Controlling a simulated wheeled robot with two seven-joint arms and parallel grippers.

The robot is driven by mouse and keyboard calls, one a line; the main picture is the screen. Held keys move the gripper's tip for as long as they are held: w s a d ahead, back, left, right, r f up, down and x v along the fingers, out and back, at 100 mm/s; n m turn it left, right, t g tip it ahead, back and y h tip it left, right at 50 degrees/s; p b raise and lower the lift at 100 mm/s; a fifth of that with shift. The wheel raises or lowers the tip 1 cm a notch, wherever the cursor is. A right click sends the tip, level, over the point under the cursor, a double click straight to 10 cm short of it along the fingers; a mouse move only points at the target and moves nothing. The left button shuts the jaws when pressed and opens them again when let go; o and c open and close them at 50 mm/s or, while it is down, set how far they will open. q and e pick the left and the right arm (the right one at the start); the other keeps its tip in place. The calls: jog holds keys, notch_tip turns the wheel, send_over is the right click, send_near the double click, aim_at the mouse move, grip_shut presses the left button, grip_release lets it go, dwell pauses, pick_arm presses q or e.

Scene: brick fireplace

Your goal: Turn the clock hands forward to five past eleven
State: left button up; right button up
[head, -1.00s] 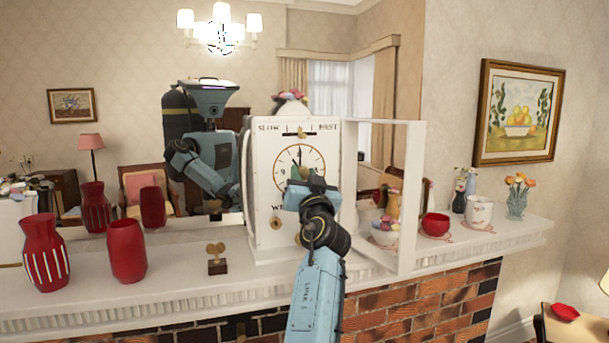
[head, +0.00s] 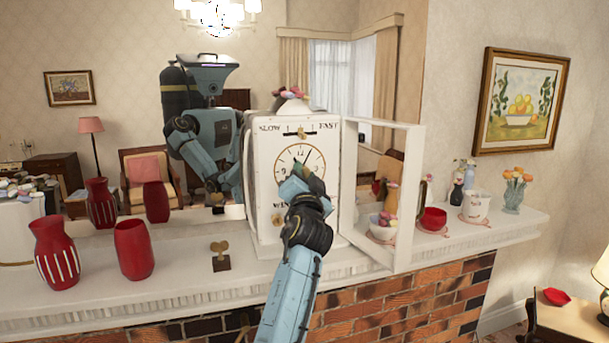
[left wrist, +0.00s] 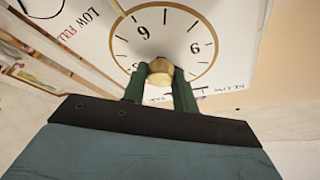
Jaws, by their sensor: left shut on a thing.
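The white clock (head: 263,195) stands on the mantel, with its round dial (head: 290,154) facing me. A dark hand (head: 308,156) points up and slightly right, near one. The other hand is hard to make out. My left gripper (head: 298,180) is at the lower middle of the dial and hides part of it. In the left wrist view, its green fingers (left wrist: 160,82) are shut on a pale brass-coloured rounded knob (left wrist: 160,66) in front of the dial (left wrist: 130,38). What the knob belongs to is partly hidden. My right gripper is not in view.
A white-framed door (head: 413,190) stands open right of the clock. A heart-shaped brass piece on a dark base (head: 220,258) and red vases (head: 133,250) stand left. Bowls, cups and flowers (head: 514,190) stand right. A mirror behind reflects the room and me.

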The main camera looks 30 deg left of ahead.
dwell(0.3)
pick_arm(q)
jog(key=o, duration=1)
jog(key=shift+c, duration=0.2)
jog(key=b+v, duration=0.3)
jog(key=v, duration=1)
jog(key=shift+s+d+b, duration=0.2)
jog(key=shift+b, duration=0.2)
